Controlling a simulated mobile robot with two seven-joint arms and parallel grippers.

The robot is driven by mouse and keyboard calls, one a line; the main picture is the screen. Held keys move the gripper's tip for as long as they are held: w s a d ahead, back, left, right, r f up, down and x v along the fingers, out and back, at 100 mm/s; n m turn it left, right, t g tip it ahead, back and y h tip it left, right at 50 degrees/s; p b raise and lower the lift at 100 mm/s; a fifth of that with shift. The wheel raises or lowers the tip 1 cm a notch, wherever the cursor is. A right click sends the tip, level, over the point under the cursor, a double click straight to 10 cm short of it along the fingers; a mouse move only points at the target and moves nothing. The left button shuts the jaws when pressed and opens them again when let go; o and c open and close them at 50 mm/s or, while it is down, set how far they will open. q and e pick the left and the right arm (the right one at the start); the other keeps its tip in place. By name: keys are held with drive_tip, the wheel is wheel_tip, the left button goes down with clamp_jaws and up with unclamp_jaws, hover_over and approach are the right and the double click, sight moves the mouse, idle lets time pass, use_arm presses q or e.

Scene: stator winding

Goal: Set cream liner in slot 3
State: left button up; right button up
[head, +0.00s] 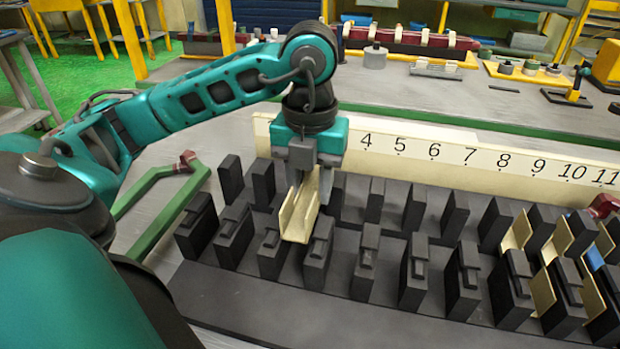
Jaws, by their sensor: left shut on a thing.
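My left gripper (313,172) comes down from above, shut on a cream liner (298,218), a folded open channel. The liner is among the left black teeth of the stator block (270,312), its near end by the front row of teeth. I cannot tell whether it touches the slot floor or hangs just above it. The number strip (480,164) behind the block reads 4 to 11. The lower numbers, including 3, are hidden behind my left arm and gripper. My right gripper is not in view.
More cream liners (557,240) stand between teeth at the right, with a bit of blue (594,257) near them. A green rail (160,205) with a dark red end lies left of the block. A bench with parts (450,95) is behind. The middle slots look empty.

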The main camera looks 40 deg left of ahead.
sight(310, 198)
use_arm(q)
drive_tip(key=shift+f+b, duration=0.55)
drive_tip(key=shift+f, duration=0.15)
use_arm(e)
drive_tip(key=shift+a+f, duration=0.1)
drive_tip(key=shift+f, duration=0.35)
use_arm(q)
drive_tip(key=shift+f+b, duration=0.4)
drive_tip(key=shift+f, duration=0.15)
drive_tip(key=shift+f+b, duration=0.45)
drive_tip(key=shift+f, duration=0.05)
drive_tip(key=shift+f+b, duration=0.4)
drive_tip(key=shift+f, duration=0.1)
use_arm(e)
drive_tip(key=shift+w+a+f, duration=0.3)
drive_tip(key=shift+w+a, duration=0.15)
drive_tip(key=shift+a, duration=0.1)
use_arm(q)
drive_tip(key=shift+f+b, duration=0.35)
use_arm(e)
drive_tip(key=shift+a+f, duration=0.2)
use_arm(q)
drive_tip(key=shift+f, duration=0.2)
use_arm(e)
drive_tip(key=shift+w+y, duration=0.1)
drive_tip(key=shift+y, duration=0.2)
